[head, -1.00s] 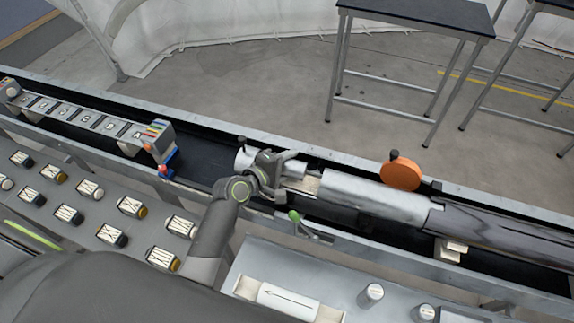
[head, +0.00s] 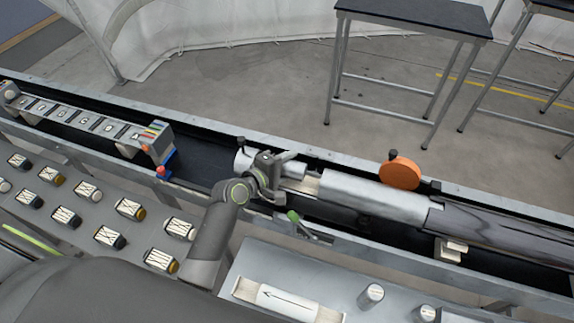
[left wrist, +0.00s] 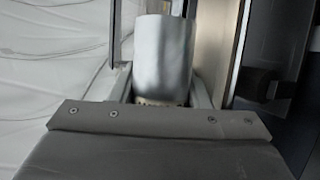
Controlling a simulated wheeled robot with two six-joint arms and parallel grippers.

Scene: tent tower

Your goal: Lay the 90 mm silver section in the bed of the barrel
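My left gripper (head: 272,180) is at the barrel, over the pale bed (head: 305,184), just left of the large silver tube (head: 375,198). A smaller silver cylinder (head: 246,162), which looks like the silver section, lies beside and partly behind the gripper. In the left wrist view a silver cylinder (left wrist: 163,55) lies between the two pale fingers (left wrist: 163,98), close to both. Whether the fingers press on it cannot be told. The cylinder's underside and its contact with the bed are hidden. My right gripper is not in view.
An orange disc (head: 400,173) stands on the rail behind the large tube. A green-tipped lever (head: 293,216) is in front of the gripper. A slotted rack (head: 85,122) stands at left. Trays with small blocks (head: 130,208) and a white cylinder (head: 287,300) are nearer.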

